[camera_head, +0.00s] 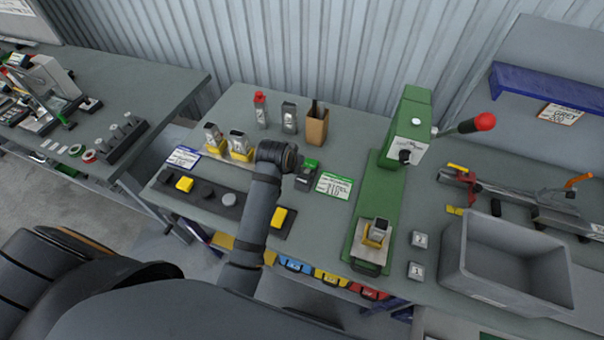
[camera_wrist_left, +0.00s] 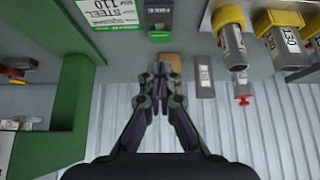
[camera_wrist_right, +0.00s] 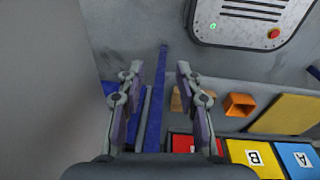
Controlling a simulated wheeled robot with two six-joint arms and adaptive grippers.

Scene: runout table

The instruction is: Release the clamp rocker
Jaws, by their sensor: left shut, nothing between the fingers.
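A small green-and-black block (camera_head: 307,173), which may be the clamp rocker, sits on the table left of the green-edged label card (camera_head: 334,186). It also shows at the top of the left wrist view (camera_wrist_left: 158,18); its switch position is too small to tell. My left arm reaches over the table to its left, and its wrist hides the fingers in the head view. In the left wrist view my left gripper (camera_wrist_left: 163,70) is shut and empty, apart from the block. My right gripper (camera_wrist_right: 158,72) is open and empty, seen only in the right wrist view.
A green press (camera_head: 372,207) with a red-knobbed lever stands right of the block. A brown box (camera_head: 316,127) and a red-capped bottle (camera_head: 261,110) stand behind. A black strip (camera_head: 250,207) with several buttons lies in front. A grey bin (camera_head: 480,290) stands at right.

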